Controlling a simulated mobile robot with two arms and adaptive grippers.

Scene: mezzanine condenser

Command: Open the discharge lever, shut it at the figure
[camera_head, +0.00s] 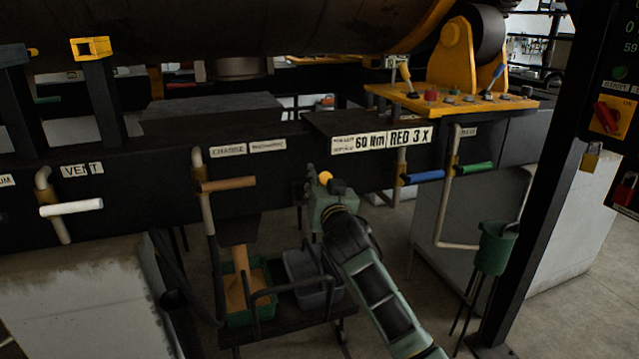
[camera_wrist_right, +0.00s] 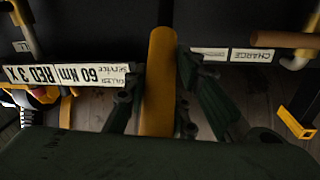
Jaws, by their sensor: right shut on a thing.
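My right gripper (camera_head: 318,188) is at the dark beam's front, right of the charge labels and below the "60 Nm" label. In the right wrist view its fingers (camera_wrist_right: 158,100) are shut around a yellow bar (camera_wrist_right: 160,70), which appears to be the lever handle. Its yellow end (camera_head: 326,178) shows in the head view; the gripper hides the rest. A tan column (camera_head: 241,265) hangs below a dark chute over a green bin (camera_head: 252,318) holding tan material. A panel readout (camera_head: 630,38) shows "0" and "59", partly cut off. My left gripper is out of view.
A brown handle (camera_head: 228,184), white handle (camera_head: 72,208), blue handle (camera_head: 424,177) and green handle (camera_head: 477,168) stick out along the beam. A grey bin (camera_head: 312,278) stands beside the green bin. A green funnel (camera_head: 497,245) stands at right.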

